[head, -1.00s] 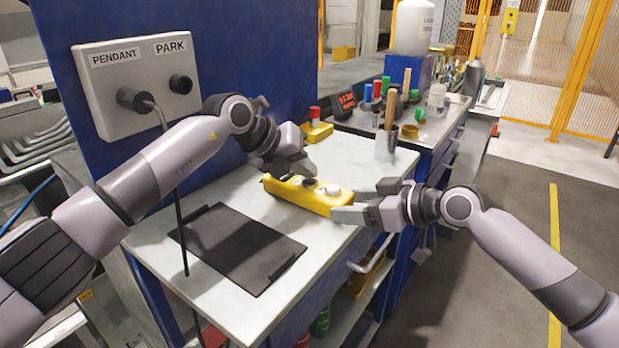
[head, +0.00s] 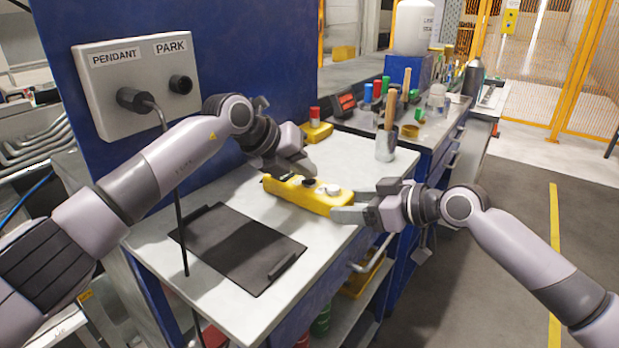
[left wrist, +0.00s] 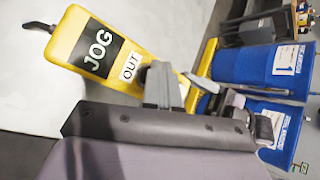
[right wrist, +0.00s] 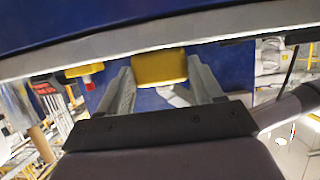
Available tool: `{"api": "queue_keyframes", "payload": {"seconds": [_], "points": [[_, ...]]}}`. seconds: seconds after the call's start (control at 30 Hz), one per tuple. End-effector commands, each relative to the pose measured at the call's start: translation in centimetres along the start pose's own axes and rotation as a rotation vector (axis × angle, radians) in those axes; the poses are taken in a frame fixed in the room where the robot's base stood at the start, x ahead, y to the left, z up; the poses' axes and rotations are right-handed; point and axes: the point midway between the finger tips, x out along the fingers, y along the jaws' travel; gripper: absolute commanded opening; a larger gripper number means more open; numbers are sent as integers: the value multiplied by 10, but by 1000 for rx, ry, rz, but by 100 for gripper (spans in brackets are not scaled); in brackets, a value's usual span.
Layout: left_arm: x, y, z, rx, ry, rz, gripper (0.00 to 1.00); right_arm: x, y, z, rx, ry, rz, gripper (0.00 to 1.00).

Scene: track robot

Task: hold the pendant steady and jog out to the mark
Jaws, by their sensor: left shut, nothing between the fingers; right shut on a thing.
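In the left wrist view the pendant (left wrist: 75,33) shows the labels JOG and OUT. My right gripper (head: 350,205) is shut on its right end; in the right wrist view the pendant's yellow end sits between both fingers (right wrist: 160,82). My left gripper (head: 308,168) is shut and empty, its tip just above the black button. Whether it touches the button I cannot tell. No mark is clearly identifiable.
A grey panel (head: 105,75) labelled PENDANT and PARK has a black cable hanging from it. A dark tray (head: 235,243) lies on the near bench. A yellow stripe (head: 555,250) runs along the clear floor at right.

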Motion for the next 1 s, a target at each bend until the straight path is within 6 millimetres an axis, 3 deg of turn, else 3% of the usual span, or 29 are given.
{"api": "queue_keyframes", "payload": {"seconds": [0.57, 1.0], "points": [[0, 1, 0, -1, 3, 2, 0, 0, 0, 0, -2, 0, 0, 10], [-12, -9, 9, 0, 1, 1, 0, 0, 0, 0, -2, 0, 0, 10]]}}
